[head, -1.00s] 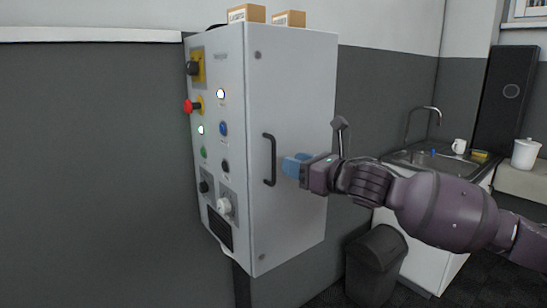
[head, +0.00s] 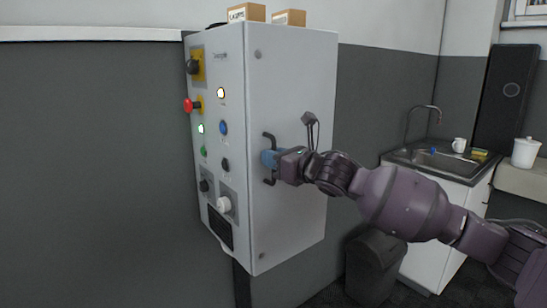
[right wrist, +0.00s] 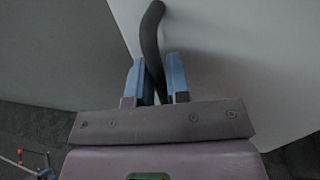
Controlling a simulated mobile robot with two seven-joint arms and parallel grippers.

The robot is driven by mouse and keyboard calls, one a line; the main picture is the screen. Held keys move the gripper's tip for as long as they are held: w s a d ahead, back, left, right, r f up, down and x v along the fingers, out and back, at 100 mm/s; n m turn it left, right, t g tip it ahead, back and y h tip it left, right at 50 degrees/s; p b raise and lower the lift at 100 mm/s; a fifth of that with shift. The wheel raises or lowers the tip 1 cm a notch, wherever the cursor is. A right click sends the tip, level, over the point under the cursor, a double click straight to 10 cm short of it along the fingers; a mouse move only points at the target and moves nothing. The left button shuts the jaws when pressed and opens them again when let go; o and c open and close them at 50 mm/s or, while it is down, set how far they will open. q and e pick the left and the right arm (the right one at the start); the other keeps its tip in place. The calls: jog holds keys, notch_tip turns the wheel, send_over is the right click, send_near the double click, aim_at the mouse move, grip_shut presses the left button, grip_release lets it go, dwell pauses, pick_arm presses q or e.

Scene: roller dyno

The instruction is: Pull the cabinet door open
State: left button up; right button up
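The cabinet is a tall pale grey wall box; its door (head: 290,90) is the wide face on the right and looks shut. A dark upright bar handle (head: 269,137) stands on the door near its left edge. My right gripper (head: 268,158) is at the middle of the handle. In the right wrist view the handle (right wrist: 151,35) runs between the two blue fingers of my right gripper (right wrist: 156,78). The fingers are close to the bar on both sides; whether they press on it is unclear. My left gripper is not in view.
Buttons, lamps and a red knob (head: 192,105) cover the cabinet's narrow left face. Two boxes (head: 289,18) sit on top. A dark bin (head: 374,266) stands at lower right, before a sink counter (head: 437,170) with a mug. Floor shows at bottom right.

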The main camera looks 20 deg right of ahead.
grip_shut()
